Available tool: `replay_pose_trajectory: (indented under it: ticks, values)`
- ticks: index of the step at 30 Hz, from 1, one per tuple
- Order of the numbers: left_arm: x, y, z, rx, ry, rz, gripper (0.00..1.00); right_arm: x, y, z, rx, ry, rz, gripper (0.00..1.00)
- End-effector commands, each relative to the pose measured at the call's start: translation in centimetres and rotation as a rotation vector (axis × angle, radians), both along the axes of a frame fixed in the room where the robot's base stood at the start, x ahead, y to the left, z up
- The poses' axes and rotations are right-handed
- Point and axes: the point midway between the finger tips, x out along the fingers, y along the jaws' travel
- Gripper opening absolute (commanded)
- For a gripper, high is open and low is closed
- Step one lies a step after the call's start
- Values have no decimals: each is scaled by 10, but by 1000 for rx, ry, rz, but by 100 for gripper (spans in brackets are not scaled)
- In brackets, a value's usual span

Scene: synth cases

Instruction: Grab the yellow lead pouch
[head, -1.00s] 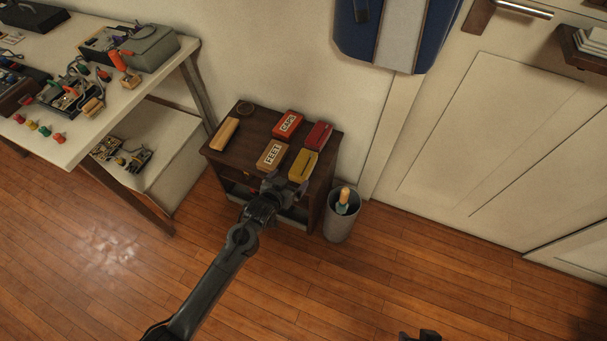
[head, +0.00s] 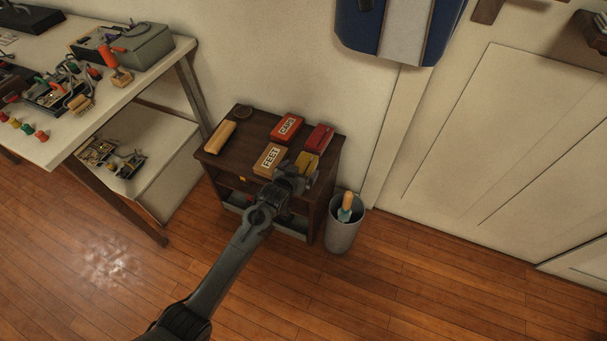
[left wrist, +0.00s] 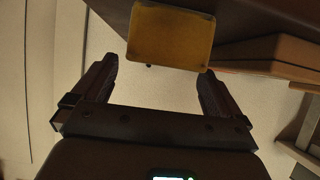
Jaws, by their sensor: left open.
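The yellow lead pouch (head: 309,161) lies at the front right of the dark wooden stand's top, partly hidden by my left gripper in the head view. In the left wrist view the pouch (left wrist: 171,36) is a flat yellow block at the top, just beyond the fingertips and between their lines. My left gripper (head: 297,171) is open at the stand's front edge. Its two fingers (left wrist: 157,70) are spread in the left wrist view with nothing between them. My right gripper is out of view.
The stand (head: 217,156) also bears the FEET box (head: 270,158) beside the pouch, the CAPS box (head: 286,127), a red case (head: 320,138), a tan roll (head: 220,135) and a dark round item (head: 243,111). A grey bin (head: 342,235) stands right; a cluttered bench (head: 75,150) stands left.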

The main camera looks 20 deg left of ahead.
Motion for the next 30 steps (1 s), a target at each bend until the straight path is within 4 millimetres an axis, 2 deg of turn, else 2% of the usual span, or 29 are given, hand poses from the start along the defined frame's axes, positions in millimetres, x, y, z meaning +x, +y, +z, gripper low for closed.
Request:
replay_pose_trajectory:
  ticks: [1,3,13,24,30]
  values:
    - [5,-1,-7,0,0,0,100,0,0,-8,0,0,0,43]
    - [10,-1,-7,0,-1,0,100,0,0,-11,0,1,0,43]
    - [13,-1,-7,0,0,0,100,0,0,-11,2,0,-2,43]
    - [13,-1,-7,0,-1,0,45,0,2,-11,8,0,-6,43]
    - [13,-1,-6,0,-1,0,45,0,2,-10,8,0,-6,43]
